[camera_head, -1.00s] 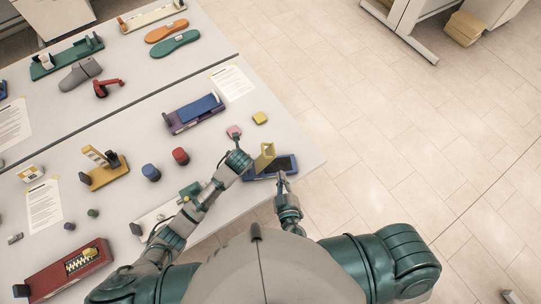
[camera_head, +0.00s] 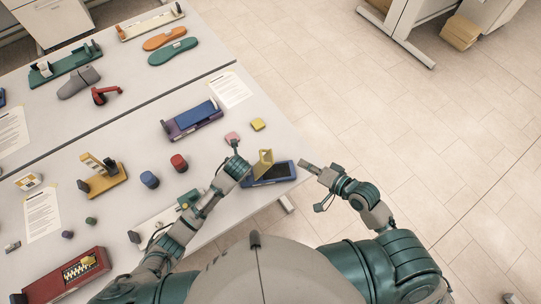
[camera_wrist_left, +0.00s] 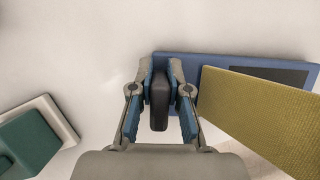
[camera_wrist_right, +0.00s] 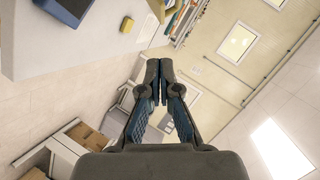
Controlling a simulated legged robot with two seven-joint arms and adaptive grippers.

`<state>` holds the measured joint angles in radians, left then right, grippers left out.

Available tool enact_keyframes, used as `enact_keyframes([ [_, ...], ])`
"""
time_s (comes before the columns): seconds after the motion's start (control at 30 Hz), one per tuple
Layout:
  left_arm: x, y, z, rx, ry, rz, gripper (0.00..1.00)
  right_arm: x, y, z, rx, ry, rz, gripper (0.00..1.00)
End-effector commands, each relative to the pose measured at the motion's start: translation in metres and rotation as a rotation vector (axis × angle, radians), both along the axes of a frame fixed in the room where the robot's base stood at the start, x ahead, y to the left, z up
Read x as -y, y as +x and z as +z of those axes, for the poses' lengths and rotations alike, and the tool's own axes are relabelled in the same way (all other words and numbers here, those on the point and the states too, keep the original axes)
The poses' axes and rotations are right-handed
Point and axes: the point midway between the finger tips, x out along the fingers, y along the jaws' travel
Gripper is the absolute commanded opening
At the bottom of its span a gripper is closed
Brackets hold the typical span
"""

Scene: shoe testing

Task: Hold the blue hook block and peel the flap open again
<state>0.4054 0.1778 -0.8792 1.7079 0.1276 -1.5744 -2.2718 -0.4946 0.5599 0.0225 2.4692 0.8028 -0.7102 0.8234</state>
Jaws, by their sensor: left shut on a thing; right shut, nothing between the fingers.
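The blue hook block (camera_head: 281,173) lies at the table's near right edge, with a dark patch on top. Its mustard-yellow flap (camera_head: 265,158) stands raised and tilted near the block's left part. In the left wrist view the block (camera_wrist_left: 215,62) and the flap (camera_wrist_left: 265,112) show at the right. My left gripper (camera_head: 240,163) is at the block's left end; in its wrist view (camera_wrist_left: 160,90) its fingers are shut on a dark upright grip. My right gripper (camera_head: 306,166) is shut and empty, right of the block and apart from it; its wrist view shows its fingertips (camera_wrist_right: 157,75) together.
A purple-and-blue device (camera_head: 193,119), a pink block (camera_head: 232,138) and a yellow block (camera_head: 258,124) lie beyond the block. Red (camera_head: 179,162) and blue (camera_head: 149,179) cylinders stand to the left, near a yellow stand (camera_head: 103,181). Open floor lies right of the table.

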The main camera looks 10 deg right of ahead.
Motion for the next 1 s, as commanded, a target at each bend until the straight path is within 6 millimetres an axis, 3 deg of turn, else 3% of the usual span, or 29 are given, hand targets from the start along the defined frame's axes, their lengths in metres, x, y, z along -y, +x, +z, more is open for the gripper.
enact_keyframes([
  [0.1,0.0,-0.002,-0.002,-0.005,0.0,-0.001,0.0,-0.003,-0.004,0.014,-0.015,0.064,0.024,0.0],
  [0.27,0.0,-0.002,-0.002,-0.005,0.0,-0.001,0.0,-0.009,0.0,0.017,-0.021,0.095,0.034,0.0],
  [0.77,0.0,-0.002,-0.002,-0.004,0.0,-0.001,0.0,-0.068,0.069,-0.015,-0.02,0.094,0.035,0.0],
  [1.0,0.0,-0.002,-0.002,-0.004,0.0,-0.001,0.0,-0.095,0.067,-0.031,-0.024,0.095,0.035,0.0],
])
